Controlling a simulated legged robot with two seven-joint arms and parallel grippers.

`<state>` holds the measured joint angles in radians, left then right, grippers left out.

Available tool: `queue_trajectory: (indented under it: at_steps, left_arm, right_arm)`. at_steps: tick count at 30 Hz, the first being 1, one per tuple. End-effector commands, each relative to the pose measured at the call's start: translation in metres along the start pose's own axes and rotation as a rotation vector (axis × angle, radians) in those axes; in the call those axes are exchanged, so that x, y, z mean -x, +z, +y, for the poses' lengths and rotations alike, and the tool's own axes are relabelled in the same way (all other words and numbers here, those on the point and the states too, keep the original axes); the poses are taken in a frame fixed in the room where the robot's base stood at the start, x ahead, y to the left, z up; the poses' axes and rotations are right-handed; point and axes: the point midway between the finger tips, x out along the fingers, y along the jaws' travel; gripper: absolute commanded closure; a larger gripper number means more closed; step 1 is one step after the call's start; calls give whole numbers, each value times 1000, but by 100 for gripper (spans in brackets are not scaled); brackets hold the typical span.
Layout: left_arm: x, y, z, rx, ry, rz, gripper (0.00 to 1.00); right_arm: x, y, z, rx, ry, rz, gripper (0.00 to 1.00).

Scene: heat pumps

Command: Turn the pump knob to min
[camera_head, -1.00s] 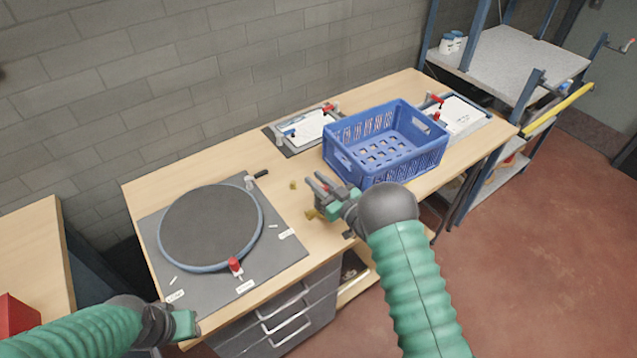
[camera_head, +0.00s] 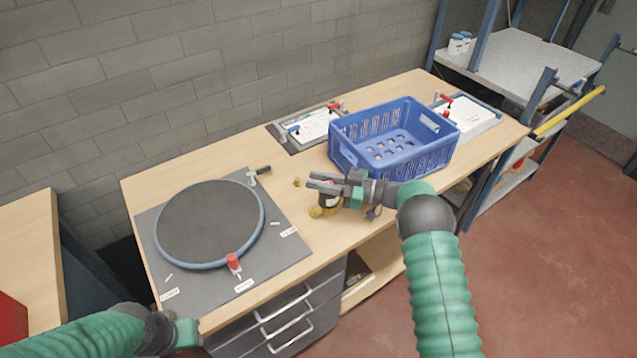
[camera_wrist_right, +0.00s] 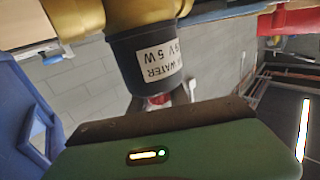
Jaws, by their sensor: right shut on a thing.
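The pump has brass fittings (camera_head: 316,211) and a black body with a white label (camera_wrist_right: 160,67), partly hidden behind my right gripper in the head view. In the right wrist view the red knob (camera_wrist_right: 158,99) shows at the end of the black body, close to my gripper's palm. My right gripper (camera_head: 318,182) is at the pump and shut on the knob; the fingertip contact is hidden. The knob's setting is not readable. My left gripper (camera_head: 187,332) is at the table's front left corner, away from the pump; its jaws do not show clearly.
A blue crate (camera_head: 365,158) stands close behind my right gripper. Two clamp boards (camera_head: 312,125) (camera_head: 475,115) are at the back. Drawers (camera_head: 290,325) are under the wooden table (camera_head: 190,165).

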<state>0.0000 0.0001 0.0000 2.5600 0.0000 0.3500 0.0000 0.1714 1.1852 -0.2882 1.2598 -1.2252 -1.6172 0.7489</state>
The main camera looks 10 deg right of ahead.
Motion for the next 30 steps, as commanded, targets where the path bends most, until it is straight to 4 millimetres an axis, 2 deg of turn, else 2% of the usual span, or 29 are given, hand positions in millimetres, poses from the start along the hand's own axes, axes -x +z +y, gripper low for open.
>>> queue_trajectory:
  at_steps: [12,13,18,26,30]
  left_arm:
    - [-1,0,0,0,0,0,64]
    - [-1,0,0,0,0,0,64]
    - [-1,0,0,0,0,0,64]
    - [-1,0,0,0,0,0,64]
    - [1,0,0,0,0,0,64]
  right_arm:
    - [0,0,0,-1,-7,0,100]
    - [0,0,0,-1,-7,0,77]
    - [0,0,0,-1,-7,0,56]
    - [0,-1,0,0,-7,1,56]
    - [0,-13,0,2,-7,2,56]
